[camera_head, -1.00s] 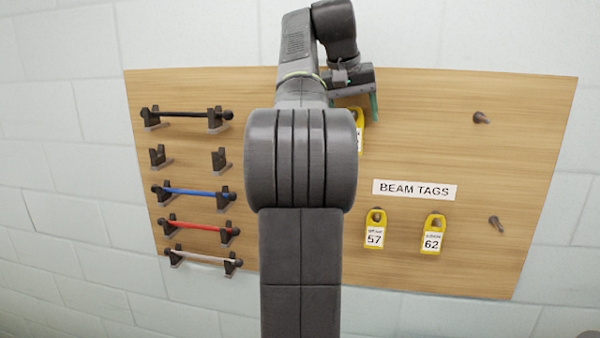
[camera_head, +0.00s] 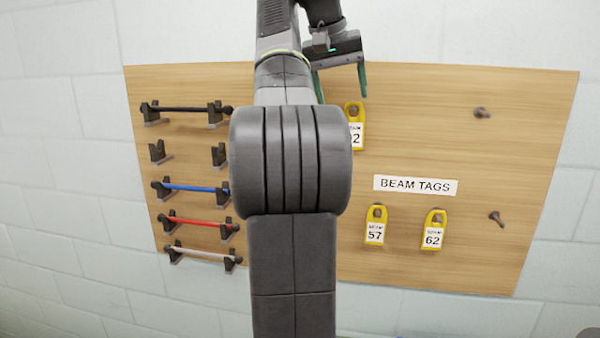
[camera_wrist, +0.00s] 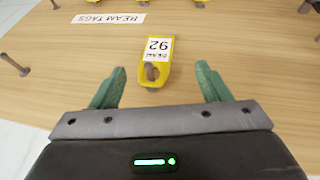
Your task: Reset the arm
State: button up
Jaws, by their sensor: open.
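My gripper (camera_head: 341,84) is open and empty in front of the upper part of the wooden board, with its green fingers spread apart. In the wrist view my gripper (camera_wrist: 160,88) shows both fingers, one on each side of the picture. A yellow tag (camera_head: 355,112) hangs on a peg just below the fingers in the head view. In the wrist view this tag (camera_wrist: 154,62) reads 92, appears upside down, and lies between and beyond the fingertips, with no visible contact. My arm hides part of the board.
The board (camera_head: 500,160) bears a BEAM TAGS label (camera_head: 415,185), yellow tags 57 (camera_head: 375,226) and 62 (camera_head: 433,230), and two bare pegs (camera_head: 482,112) (camera_head: 496,218). At left, brackets hold black (camera_head: 180,109), blue (camera_head: 195,188), red (camera_head: 195,222) and white (camera_head: 200,254) rods; one bracket pair (camera_head: 157,152) is empty.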

jog(key=s+a+b, duration=0.2)
jog(key=s+a, duration=0.3)
jog(key=s, duration=0.1)
jog(key=p, duration=0.4)
send_near(354, 105)
jog(key=f, duration=0.4)
jog(key=shift+w+d+f, duration=0.2)
jog(key=shift+w+f, duration=0.15)
jog(key=x, duration=0.5)
jog(key=shift+w+d+f, duration=0.15)
jog(key=shift+w+d, duration=0.3)
jog(key=shift+d, duration=0.05)
jog(key=s+a+b, duration=0.2)
jog(key=s+a, duration=0.1)
jog(key=s, duration=0.5)
jog(key=shift+s+f, duration=0.15)
jog(key=shift+f, duration=0.25)
jog(key=shift+a, duration=0.1)
